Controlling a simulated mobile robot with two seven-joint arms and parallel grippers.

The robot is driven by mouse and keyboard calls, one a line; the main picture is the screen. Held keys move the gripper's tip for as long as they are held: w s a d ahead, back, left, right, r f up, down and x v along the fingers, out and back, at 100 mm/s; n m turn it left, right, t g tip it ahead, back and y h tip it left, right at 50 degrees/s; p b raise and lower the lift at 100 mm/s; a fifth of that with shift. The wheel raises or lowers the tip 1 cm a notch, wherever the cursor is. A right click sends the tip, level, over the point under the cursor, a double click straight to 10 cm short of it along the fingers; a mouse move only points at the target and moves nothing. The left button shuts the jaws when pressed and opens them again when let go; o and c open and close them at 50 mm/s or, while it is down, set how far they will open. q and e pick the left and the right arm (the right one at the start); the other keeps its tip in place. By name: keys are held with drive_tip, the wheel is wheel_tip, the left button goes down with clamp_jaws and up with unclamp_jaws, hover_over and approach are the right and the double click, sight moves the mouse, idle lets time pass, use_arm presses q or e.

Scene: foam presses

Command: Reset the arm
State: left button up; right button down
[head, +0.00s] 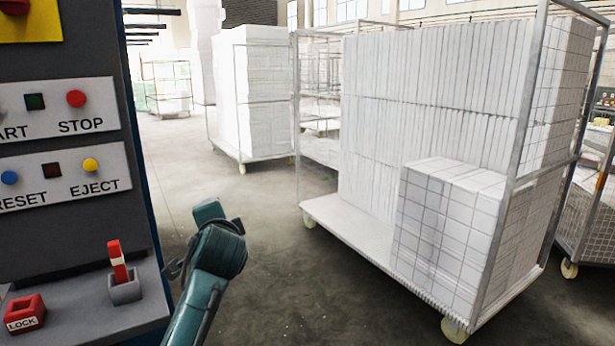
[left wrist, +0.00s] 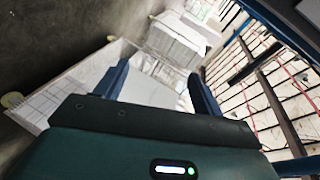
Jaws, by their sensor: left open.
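My left arm (head: 215,255) rises from the bottom of the head view, bent at a teal joint, just right of the control panel. My left gripper (left wrist: 158,80) shows in the left wrist view with its two blue fingers apart and nothing between them. In the head view its fingers are not clearly made out. My right arm and gripper are not in view.
A control panel (head: 75,225) with buttons, a red switch (head: 117,262) and a red lock block (head: 24,314) stands close on the left. A wheeled cage cart (head: 325,207) of white foam blocks (head: 440,120) stands right. Open floor (head: 290,270) lies between.

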use_arm(q)
drive_tip(key=s+d+f+n+g+h, duration=0.1)
drive_tip(key=s+f+h, duration=0.1)
drive_tip(key=s+f, duration=0.35)
drive_tip(key=s+f+h+p, duration=0.1)
drive_tip(key=s+f, duration=0.1)
drive_tip(key=f, duration=0.7)
drive_tip(key=s+d+f+n+g+h, duration=0.15)
drive_tip(key=s+f, duration=0.25)
drive_tip(key=f, duration=0.4)
drive_tip(key=s+f+n+h, duration=0.2)
drive_tip(key=s+f, duration=0.3)
drive_tip(key=s, duration=0.6)
drive_tip(key=s+f+n+h+p, duration=0.1)
drive_tip(key=s+f+n, duration=0.3)
drive_tip(key=s, duration=0.7)
drive_tip(key=shift+d+f+g+h, duration=0.35)
drive_tip(key=shift+d+f+g, duration=0.1)
drive_tip(key=shift+f, duration=0.2)
drive_tip(key=shift+w, duration=0.1)
